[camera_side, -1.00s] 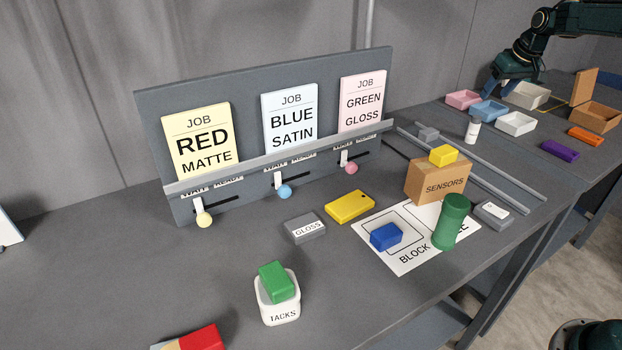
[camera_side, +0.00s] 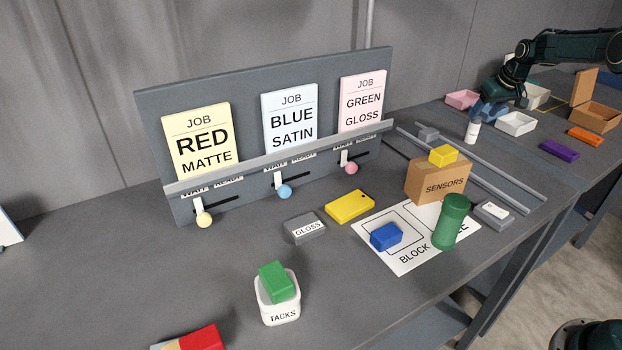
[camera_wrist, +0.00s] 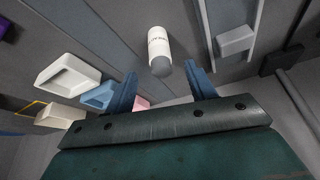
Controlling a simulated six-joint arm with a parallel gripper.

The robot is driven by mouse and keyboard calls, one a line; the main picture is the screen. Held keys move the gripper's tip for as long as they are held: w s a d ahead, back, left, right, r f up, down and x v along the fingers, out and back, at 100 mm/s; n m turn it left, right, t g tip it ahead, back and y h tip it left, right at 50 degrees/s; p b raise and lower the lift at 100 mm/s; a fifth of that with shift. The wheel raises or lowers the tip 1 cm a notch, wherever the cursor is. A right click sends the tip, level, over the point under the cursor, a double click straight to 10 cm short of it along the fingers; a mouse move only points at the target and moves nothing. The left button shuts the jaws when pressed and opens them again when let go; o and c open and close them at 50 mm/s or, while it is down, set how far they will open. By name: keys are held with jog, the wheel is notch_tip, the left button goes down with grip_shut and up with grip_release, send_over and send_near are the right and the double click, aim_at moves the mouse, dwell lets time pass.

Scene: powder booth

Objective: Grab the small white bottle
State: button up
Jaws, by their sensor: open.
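The small white bottle (camera_side: 472,132) stands upright on the bench, in front of the coloured trays in the side view. It has a label and a grey cap. In the wrist view the bottle (camera_wrist: 159,47) lies ahead of my gripper (camera_wrist: 160,85), between the lines of its two blue fingers and beyond their tips. My gripper (camera_side: 483,118) is open and empty. In the side view it is low, just behind and above the bottle's top. The exact gap to the bottle is hard to tell.
A white tray (camera_side: 516,123) stands right of the bottle, and a pink tray (camera_side: 462,99) behind it. A blue tray (camera_wrist: 98,95) shows in the wrist view. A grey block (camera_side: 428,134) and rails (camera_side: 480,172) lie left and in front. A cardboard box (camera_side: 437,181) stands nearer.

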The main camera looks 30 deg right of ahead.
aim_at(480, 118)
jog(key=shift+x, duration=0.8)
jog(key=shift+x, duration=2.6)
jog(key=c, duration=1)
jog(key=shift+c, duration=0.2)
jog(key=shift+r, duration=0.15)
notch_tip(480, 118, up, 10)
jog(key=shift+f, duration=0.15)
